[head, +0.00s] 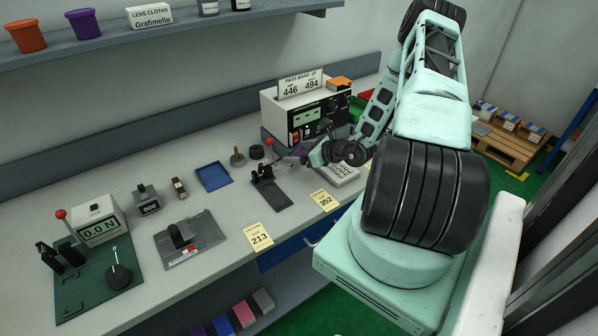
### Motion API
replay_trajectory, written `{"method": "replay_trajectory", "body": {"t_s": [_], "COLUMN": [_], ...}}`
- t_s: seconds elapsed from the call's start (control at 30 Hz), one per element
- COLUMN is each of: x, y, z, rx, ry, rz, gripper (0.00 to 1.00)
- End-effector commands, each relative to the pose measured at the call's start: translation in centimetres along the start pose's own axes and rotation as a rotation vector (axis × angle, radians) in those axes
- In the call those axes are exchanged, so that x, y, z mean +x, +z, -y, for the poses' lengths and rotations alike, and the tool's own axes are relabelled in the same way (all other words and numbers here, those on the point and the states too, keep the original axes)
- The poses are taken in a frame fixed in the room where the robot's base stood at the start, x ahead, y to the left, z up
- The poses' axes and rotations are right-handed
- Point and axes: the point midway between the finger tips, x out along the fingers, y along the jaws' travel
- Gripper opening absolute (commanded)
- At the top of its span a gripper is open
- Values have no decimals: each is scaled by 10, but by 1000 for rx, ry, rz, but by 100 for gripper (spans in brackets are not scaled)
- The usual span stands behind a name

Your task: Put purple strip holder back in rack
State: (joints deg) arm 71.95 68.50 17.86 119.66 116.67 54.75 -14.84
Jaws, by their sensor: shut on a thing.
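My gripper (307,158) is small in the head view, over the bench in front of the white instrument. It is shut on the purple strip holder (293,160), of which only a small part shows. The holder is just right of a black fixture with a red-knobbed lever (264,174); whether they touch I cannot tell. I cannot clearly make out the rack. A row of coloured upright pieces, one purple (223,325), stands on the shelf under the bench, cut by the picture's lower edge.
The white instrument (283,113) stands behind my gripper, and a keypad device (341,174) is to its right. A blue tray (213,176) and a grey plate fixture (190,238) are on the left. Yellow cards (259,236) lie at the bench's front edge.

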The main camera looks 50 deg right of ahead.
Motion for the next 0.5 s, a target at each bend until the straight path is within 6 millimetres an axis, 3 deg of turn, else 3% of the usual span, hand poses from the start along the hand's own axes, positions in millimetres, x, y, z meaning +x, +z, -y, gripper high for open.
{"method": "replay_trajectory", "body": {"t_s": [0.17, 0.4, 0.5], "x": [5, 18, 19], "y": [-11, -44, -45], "z": [0, 0, 0], "rx": [-1, 1, 0], "ry": [0, 0, 0], "rz": [1, 1, 1], "gripper": [57, 57, 57]}}
